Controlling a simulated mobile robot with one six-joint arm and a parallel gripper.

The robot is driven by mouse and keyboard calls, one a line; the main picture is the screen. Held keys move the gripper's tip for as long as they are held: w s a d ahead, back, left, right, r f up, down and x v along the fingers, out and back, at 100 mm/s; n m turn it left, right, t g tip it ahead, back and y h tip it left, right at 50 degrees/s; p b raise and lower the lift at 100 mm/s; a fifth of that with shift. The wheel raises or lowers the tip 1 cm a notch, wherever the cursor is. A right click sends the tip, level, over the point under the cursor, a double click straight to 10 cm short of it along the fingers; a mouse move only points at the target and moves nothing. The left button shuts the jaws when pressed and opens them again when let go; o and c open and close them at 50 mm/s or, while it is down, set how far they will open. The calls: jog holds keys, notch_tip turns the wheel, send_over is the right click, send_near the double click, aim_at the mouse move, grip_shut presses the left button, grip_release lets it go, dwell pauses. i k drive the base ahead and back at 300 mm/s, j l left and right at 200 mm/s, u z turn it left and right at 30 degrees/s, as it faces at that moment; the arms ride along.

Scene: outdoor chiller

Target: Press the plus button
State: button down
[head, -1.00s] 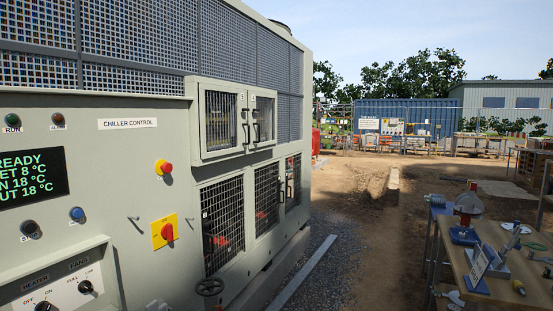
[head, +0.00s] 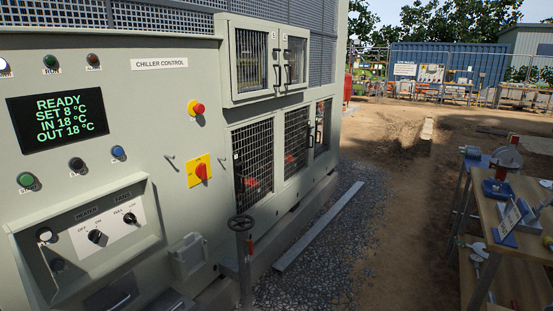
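The chiller control panel (head: 150,110) fills the left of the head view. Its display (head: 57,120) reads READY, SET 8 °C, IN 18 °C, OUT 18 °C. Below the display are a green button (head: 26,180), a black button (head: 76,164) and a blue button (head: 118,152). Their labels are too small to read surely. I cannot make out a button marked plus. A recessed lower panel holds the heater knob (head: 95,236) and the fans knob (head: 130,218). My gripper is not in view.
A handwheel (head: 241,223) stands on a post in front. A workbench (head: 515,215) with tools is at right.

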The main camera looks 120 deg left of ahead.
aim_at(44, 235)
jog(key=k+u, duration=0.3)
jog(key=u, duration=0.2)
jog(key=k+u, duration=0.35)
jog(key=u, duration=0.15)
jog(key=k+j+u, duration=0.2)
jog(key=u, duration=0.3)
jog(key=k+j+u, duration=0.3)
jog(key=u, duration=0.2)
jog(key=k+j+u, duration=0.25)
jog(key=j+u, duration=0.25)
jog(key=l, duration=0.1)
